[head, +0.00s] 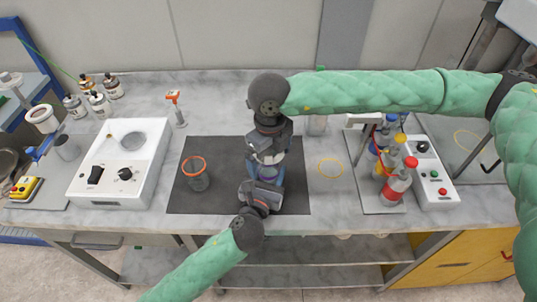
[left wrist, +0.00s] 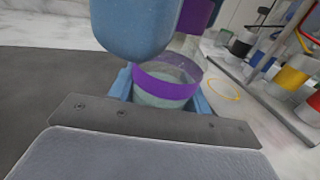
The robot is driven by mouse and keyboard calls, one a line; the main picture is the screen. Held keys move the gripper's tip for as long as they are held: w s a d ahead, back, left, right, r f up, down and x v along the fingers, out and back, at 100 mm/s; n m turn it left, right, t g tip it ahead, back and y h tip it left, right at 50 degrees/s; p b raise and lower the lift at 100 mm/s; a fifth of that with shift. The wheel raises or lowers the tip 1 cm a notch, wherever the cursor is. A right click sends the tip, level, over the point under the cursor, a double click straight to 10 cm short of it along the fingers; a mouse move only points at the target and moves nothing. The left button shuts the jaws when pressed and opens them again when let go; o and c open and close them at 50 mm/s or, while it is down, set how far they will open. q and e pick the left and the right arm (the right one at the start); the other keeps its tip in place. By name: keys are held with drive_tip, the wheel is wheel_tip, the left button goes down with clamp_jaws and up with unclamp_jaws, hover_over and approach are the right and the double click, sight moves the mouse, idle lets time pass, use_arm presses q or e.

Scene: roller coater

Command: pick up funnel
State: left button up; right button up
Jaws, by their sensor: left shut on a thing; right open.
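My left gripper (head: 262,190) is shut on a clear beaker with a purple band (left wrist: 165,88), over the dark mat; the beaker also shows in the head view (head: 268,173). My right gripper (head: 267,155) is open, reaching down just above and behind the beaker, and partly hides it. A large blue rounded part and a purple part stand close over the beaker in the left wrist view; I cannot tell exactly what they are. A white cup-shaped piece (head: 40,115) on a stand at the far left may be the funnel, but its shape is unclear.
A beaker with an orange rim (head: 195,175) stands on the dark mat (head: 222,205). A white device (head: 121,165) is to the left, with small bottles (head: 101,104) behind it. A yellow ring (head: 330,168) lies on the bench.

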drive_tip(key=shift+f, duration=0.1)
drive_tip(key=c, duration=1.1)
drive_tip(key=shift+o, duration=0.2)
wheel_tip(320, 180, up, 10)
use_arm(q)
drive_tip(key=o, duration=1)
drive_tip(key=shift+s, duration=0.1)
drive_tip(key=v, duration=1.1)
drive_tip(key=shift+s+a, duration=0.15)
drive_tip(key=shift+s, duration=0.2)
